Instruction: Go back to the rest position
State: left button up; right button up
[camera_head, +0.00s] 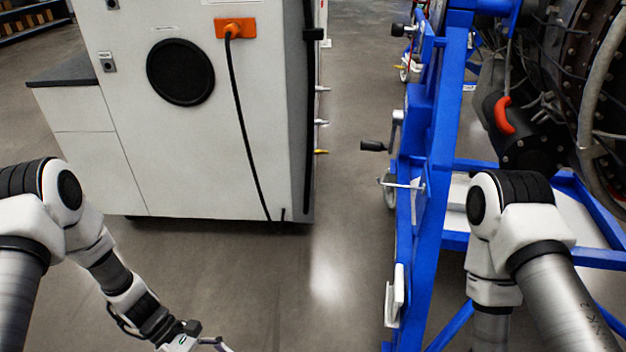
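My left arm comes in from the left and reaches down toward the bottom edge. My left gripper (212,343) is only partly in the picture at the bottom edge, over the floor, and its fingertips are cut off, so I cannot tell whether it is open or shut. No object shows in its visible part. My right arm comes in from the lower right and bends downward in front of the blue stand (430,180). My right gripper is below the picture and hidden.
A white cabinet (120,160) with an orange plug (235,28) and a hanging black cable (243,130) stands ahead on the left. The turbine (585,90) sits in the blue stand at right. A crank handle (374,146) sticks out leftward. Bare floor (335,240) lies between.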

pick_arm(q)
jog(key=s+a+r+m+y+p, duration=0.25)
jog(key=s+r+p, duration=0.35)
jog(key=r+p, duration=0.3)
jog(key=s+a+r+m+g+y+p, duration=0.1)
jog(key=s+r+m+y+p, duration=0.25)
jog(key=s+r+p, duration=0.4)
jog(key=s+a+r+m+y+p, duration=0.2)
jog(key=s+r+m+y+p, duration=0.15)
jog(key=r+p, duration=0.65)
jog(key=w+m+t, duration=0.3)
jog(key=w+f+m+t, duration=0.1)
jog(key=t, duration=0.1)
jog(key=shift+w+d+m+h, duration=0.25)
jog(key=shift+w+m+h, duration=0.05)
jog(key=shift+m+h, duration=0.05)
pick_arm(e)
notch_tip(320, 180, up, 31)
jog(key=shift+f, duration=0.2)
jog(key=shift+s, duration=0.1)
